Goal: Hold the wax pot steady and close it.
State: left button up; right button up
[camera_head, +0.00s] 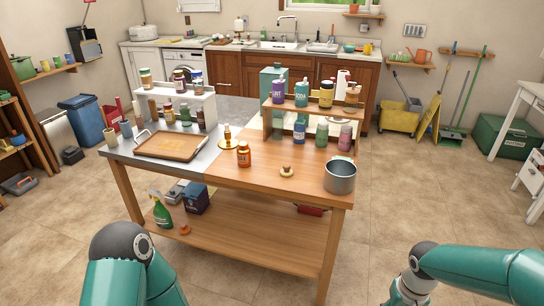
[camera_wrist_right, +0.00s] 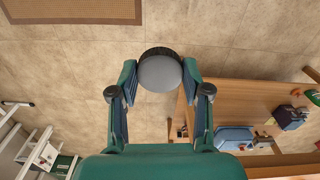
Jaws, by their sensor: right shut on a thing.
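In the right wrist view, my right gripper (camera_wrist_right: 160,92) is shut on a round thing (camera_wrist_right: 159,73) with a smooth grey face and a dark ridged rim. It holds this thing away from the table, with floor behind it. I cannot tell whether this is the wax pot or its lid. In the head view only parts of my two arms show at the bottom, and both grippers are out of that frame. No pot on the table is clearly marked as wax.
The wooden table (camera_head: 266,186) carries an orange jar (camera_head: 243,155), a small tan piece (camera_head: 287,171), a metal pot (camera_head: 340,176) at its right corner and a brown tray (camera_head: 169,145). Bottles stand on a small wooden shelf. The table's front middle is mostly clear.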

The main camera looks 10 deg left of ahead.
aim_at(243, 151)
jog(key=z, duration=0.1)
jog(key=i, duration=1)
